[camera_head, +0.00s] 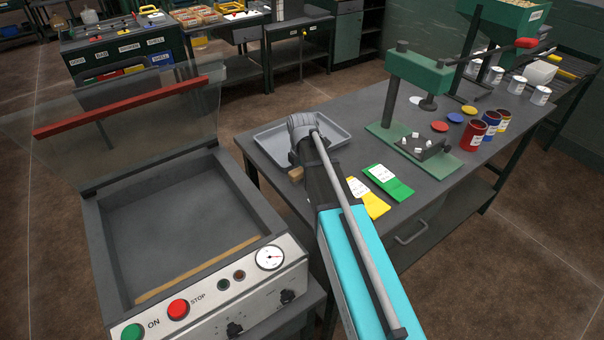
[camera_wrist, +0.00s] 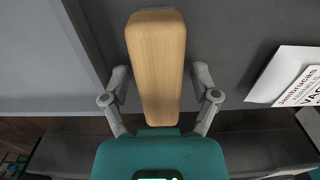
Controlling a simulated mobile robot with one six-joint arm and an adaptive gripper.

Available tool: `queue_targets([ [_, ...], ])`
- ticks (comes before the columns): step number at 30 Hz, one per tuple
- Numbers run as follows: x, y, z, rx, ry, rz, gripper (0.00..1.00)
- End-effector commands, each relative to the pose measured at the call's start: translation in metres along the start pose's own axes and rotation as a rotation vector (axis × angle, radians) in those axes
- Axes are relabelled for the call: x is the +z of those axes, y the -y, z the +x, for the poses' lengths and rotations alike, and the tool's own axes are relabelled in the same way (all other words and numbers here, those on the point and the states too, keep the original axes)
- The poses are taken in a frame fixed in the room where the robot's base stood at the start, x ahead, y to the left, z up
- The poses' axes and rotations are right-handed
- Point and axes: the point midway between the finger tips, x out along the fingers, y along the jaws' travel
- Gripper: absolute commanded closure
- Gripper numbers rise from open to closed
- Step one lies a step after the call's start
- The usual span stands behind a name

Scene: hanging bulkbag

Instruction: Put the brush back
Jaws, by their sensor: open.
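The brush shows a light wooden back (camera_wrist: 157,60) in the wrist view, long and running straight away from my gripper. It lies between my two open fingers, with a small gap on each side. My gripper (camera_wrist: 161,75) is open, and neither finger appears to touch the wood. In the head view, a small brown wooden end of it (camera_head: 296,174) shows at the table's left edge, by the grey tray (camera_head: 338,133). My arm hides the rest of it there, along with my fingers. The bristles are not visible.
A machine with a raised clear lid (camera_head: 130,125) stands at the left.

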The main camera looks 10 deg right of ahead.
Motion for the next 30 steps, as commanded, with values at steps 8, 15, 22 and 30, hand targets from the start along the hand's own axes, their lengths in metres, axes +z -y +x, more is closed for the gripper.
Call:
queue_targets([
  [8, 0.000, 0.000, -0.021, 0.000, 0.000, 0.000, 0.22],
  [15, 0.000, 0.000, -0.041, 0.000, 0.000, 0.000, 0.22],
  [22, 0.000, 0.000, -0.060, 0.000, 0.000, 0.001, 0.22],
  [30, 0.001, 0.000, -0.083, 0.000, 0.000, 0.001, 0.22],
])
